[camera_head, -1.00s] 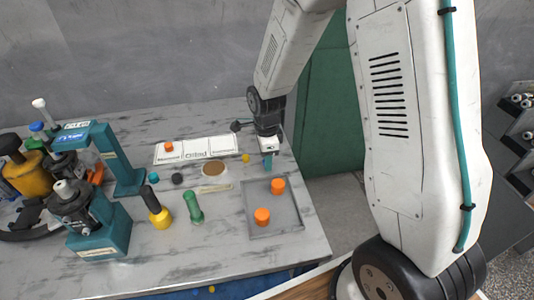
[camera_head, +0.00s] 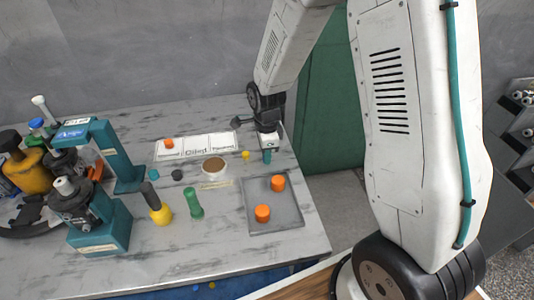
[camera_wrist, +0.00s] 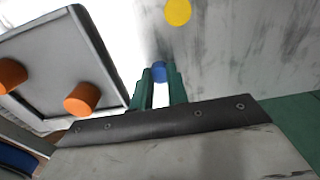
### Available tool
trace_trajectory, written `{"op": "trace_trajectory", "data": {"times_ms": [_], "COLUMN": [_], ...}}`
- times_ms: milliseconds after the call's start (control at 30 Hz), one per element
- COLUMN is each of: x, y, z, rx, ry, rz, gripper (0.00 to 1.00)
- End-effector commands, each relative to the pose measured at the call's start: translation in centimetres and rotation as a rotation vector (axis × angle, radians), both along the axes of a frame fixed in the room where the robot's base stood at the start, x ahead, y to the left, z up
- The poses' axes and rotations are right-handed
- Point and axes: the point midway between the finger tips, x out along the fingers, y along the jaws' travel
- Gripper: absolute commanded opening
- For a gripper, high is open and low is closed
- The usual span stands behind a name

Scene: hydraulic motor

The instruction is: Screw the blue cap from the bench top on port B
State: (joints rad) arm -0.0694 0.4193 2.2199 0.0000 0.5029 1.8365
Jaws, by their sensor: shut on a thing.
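My gripper (camera_wrist: 160,85) has green fingers and is shut on the blue cap (camera_wrist: 160,72), which shows between the fingertips in the wrist view. In the head view my gripper (camera_head: 267,157) points down over the right back part of the bench, just behind the grey tray; the cap is too small to make out there. I cannot tell whether the cap touches the bench top. The hydraulic motor (camera_head: 30,178) appears to be the yellow-bodied unit at the far left, partly hidden by teal fixtures. Port B cannot be made out.
A grey tray (camera_head: 248,222) holds two orange caps (camera_head: 262,213). A yellow cap (camera_head: 245,155) lies close to my gripper. A labelled white board (camera_head: 197,148), a round brown-topped dish (camera_head: 214,167), a green handle (camera_head: 193,205) and a yellow-based tool (camera_head: 160,214) stand between gripper and fixtures.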

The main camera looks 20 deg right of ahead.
Motion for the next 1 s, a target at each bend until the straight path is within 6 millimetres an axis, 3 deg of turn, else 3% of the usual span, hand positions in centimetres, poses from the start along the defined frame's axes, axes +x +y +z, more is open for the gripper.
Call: {"op": "trace_trajectory", "data": {"times_ms": [1000], "x": [0.0], "y": [0.0], "z": [5.8], "rx": [0.000], "ry": [-0.001], "rz": [0.000], "gripper": [0.00]}}
